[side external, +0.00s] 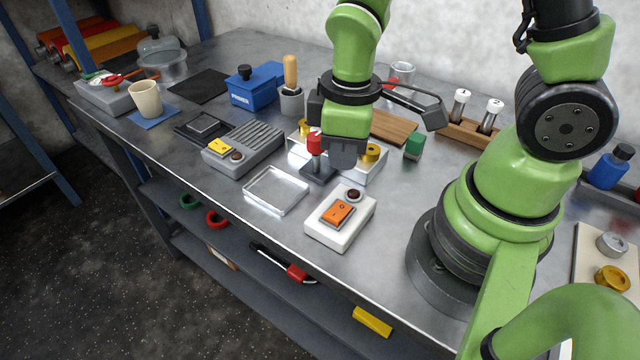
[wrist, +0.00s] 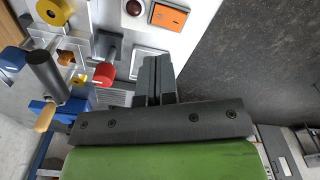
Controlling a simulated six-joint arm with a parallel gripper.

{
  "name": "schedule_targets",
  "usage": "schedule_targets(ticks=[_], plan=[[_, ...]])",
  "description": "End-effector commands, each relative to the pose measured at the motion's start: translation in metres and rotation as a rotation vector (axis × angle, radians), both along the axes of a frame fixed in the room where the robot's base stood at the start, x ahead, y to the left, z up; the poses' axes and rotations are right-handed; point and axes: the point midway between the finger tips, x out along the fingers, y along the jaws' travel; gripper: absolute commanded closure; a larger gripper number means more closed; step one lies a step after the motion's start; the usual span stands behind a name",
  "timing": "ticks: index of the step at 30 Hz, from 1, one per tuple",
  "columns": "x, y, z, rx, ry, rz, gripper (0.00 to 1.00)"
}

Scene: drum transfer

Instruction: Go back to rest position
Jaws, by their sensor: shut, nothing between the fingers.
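My gripper (side external: 345,156) hangs above the middle of the bench, with its fingers pointing down. In the wrist view its two dark fingers (wrist: 157,80) are pressed together with nothing between them. A red-topped handle on a dark base (side external: 315,143) stands just left of the fingers, and they look apart from it. It also shows in the wrist view (wrist: 104,74). A clear-walled tray with yellow spools (side external: 372,153) is partly hidden behind my gripper. A white box with an orange switch (side external: 340,218) sits in front of it.
An empty clear tray (side external: 276,190) lies near the front edge. A grey ribbed device (side external: 243,148), a blue box (side external: 256,86) and a wooden-handled tool in a grey cup (side external: 291,85) stand left. A vial rack (side external: 470,131) and green block (side external: 414,146) stand right.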

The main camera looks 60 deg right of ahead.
Motion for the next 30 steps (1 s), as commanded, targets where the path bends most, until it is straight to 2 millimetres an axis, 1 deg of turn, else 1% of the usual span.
schedule_targets(ticks=[4, 7, 12, 15, 18, 21, 25, 30], plan=[[0.006, -0.004, 0.045, 0.045, -0.115, -0.163, 1.0], [0.003, -0.007, 0.079, 0.096, -0.197, -0.3, 1.0], [-0.014, -0.011, 0.131, 0.209, -0.325, -0.516, 1.0], [-0.029, -0.012, 0.155, 0.282, -0.389, -0.621, 1.0], [-0.043, -0.011, 0.172, 0.347, -0.435, -0.703, 1.0], [-0.053, -0.01, 0.182, 0.395, -0.465, -0.753, 1.0], [-0.06, -0.01, 0.187, 0.425, -0.482, -0.783, 1.0], [-0.061, -0.009, 0.187, 0.429, -0.482, -0.788, 1.0]])
